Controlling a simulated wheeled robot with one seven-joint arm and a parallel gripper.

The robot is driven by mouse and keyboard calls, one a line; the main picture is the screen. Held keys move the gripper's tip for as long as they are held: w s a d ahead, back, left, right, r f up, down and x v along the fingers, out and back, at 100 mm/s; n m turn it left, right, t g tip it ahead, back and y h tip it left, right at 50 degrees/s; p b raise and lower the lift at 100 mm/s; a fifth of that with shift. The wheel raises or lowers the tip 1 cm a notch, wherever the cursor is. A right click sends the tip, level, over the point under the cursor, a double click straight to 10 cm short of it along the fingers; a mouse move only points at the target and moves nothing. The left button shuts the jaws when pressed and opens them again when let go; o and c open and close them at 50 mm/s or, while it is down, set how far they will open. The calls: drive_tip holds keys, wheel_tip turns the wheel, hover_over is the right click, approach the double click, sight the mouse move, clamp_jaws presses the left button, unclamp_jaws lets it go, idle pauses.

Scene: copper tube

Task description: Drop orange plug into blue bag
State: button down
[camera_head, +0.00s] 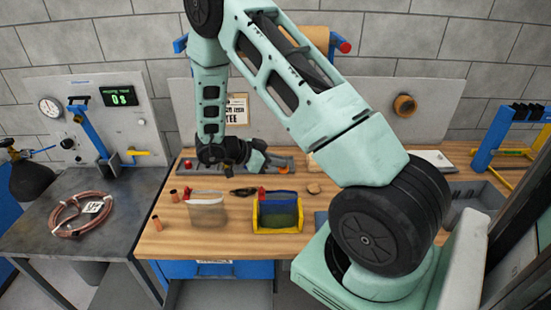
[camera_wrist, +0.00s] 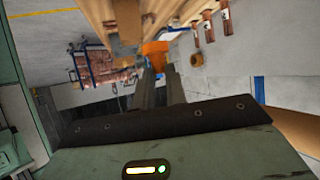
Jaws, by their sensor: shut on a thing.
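My gripper (camera_wrist: 157,82) is shut on the orange plug (camera_wrist: 155,52), which shows at the fingertips in the wrist view. In the head view my gripper (camera_head: 277,163) is at the back of the wooden bench, pointing right; the plug is too small to make out clearly there. The blue bag (camera_head: 278,211) stands upright in a yellow bin (camera_head: 277,230) near the front middle of the bench. The gripper is behind the bag and apart from it. The inside of the bag is hard to see.
Small copper pieces (camera_head: 174,196) stand at the bench's left edge. A copper tube coil (camera_head: 80,214) lies on the grey table at left. A grey tray (camera_head: 475,196) is at right.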

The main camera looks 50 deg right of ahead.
wheel_tip(320, 180, down, 4)
drive_tip(key=b, duration=0.3)
drive_tip(key=shift+f, duration=0.25)
drive_tip(key=c, duration=1.3)
unclamp_jaws()
drive_tip(key=shift+c, duration=0.2)
drive_tip(key=b+v, duration=0.6)
drive_tip(key=v, duration=1.1)
drive_tip(key=shift+a, duration=0.2)
